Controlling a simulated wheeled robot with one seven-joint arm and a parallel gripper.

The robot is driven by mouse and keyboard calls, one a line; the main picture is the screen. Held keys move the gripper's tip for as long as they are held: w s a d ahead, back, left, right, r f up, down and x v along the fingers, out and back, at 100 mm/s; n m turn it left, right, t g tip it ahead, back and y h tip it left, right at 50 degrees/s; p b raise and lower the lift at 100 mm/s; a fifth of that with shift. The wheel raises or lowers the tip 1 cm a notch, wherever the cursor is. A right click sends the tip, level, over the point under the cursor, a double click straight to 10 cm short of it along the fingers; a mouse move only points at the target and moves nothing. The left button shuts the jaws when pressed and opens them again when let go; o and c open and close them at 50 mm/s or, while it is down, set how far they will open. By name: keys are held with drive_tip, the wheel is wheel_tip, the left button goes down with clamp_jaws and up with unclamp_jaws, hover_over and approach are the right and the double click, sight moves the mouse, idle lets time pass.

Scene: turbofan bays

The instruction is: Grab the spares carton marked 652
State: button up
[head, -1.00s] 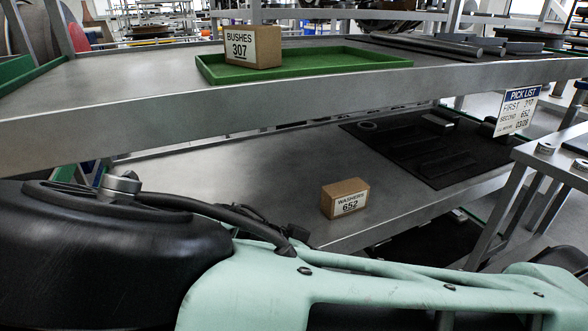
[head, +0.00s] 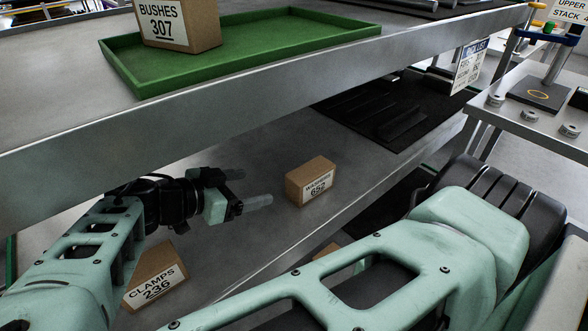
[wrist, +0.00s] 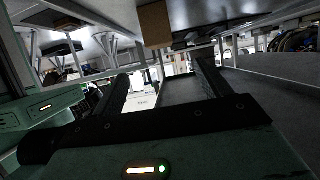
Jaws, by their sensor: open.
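The brown carton marked WASHERS 652 (head: 311,182) stands on the lower grey shelf (head: 258,150), its label facing the front. My gripper (head: 252,188) is to its left over the lower shelf, open and empty, fingers pointing toward the carton. A gap shows between the fingertips and the carton. In the wrist view my gripper (wrist: 162,85) has its two dark fingers apart with nothing between them. A brown carton (wrist: 155,25) shows there at the top, above the finger gap; no label on it can be read.
The upper shelf above carries a green tray (head: 125,72) with the BUSHES 307 carton (head: 182,22). The CLAMPS 236 carton (head: 155,277) is low at left, partly behind my arm. A black mat (head: 385,112) lies behind the 652 carton. A side table (head: 540,125) stands at right.

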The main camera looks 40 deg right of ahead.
sight(298, 177)
drive_tip(key=x, duration=1.6)
drive_tip(key=shift+d, duration=0.4)
drive_tip(key=shift+r, duration=0.1)
drive_tip(key=c, duration=1.3)
